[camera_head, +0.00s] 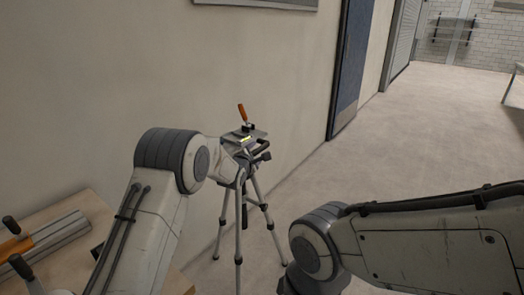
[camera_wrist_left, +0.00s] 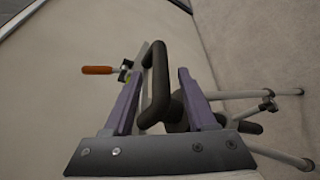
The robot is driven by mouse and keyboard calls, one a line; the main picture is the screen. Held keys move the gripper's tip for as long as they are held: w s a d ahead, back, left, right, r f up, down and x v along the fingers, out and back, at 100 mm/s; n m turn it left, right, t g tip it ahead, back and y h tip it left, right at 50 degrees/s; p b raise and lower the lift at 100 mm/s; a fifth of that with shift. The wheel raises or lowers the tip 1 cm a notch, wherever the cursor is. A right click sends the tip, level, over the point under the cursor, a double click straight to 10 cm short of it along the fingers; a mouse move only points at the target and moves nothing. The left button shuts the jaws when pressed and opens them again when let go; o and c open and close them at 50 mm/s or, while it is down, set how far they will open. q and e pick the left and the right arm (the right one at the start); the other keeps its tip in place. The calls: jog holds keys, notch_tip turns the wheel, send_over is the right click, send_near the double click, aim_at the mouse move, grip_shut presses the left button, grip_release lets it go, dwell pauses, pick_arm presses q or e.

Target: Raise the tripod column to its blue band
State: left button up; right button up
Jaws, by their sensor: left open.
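The tripod (camera_head: 239,215) stands on the floor near the wall, with silver legs and a dark head. An orange handle (camera_head: 241,113) sticks up from its top; it also shows at the left in the left wrist view (camera_wrist_left: 97,70). My left gripper (camera_head: 250,147) is at the tripod's head, partly hidden by my arm. In the left wrist view its purple fingers (camera_wrist_left: 163,78) are open, with a black bent bar (camera_wrist_left: 157,85) of the tripod between them. I cannot tell whether they touch it. The column and its blue band cannot be made out. My right gripper is out of view.
A wooden bench (camera_head: 88,216) with a metal rail and black-knobbed clamps stands at lower left. The beige wall (camera_head: 110,70) runs close behind the tripod. A blue door panel (camera_head: 350,65) is further back. The floor to the right is clear.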

pick_arm(q)
jog(key=shift+x, duration=1.4)
jog(key=shift+d, duration=0.1)
grip_shut()
jog(key=shift+f, duration=0.1)
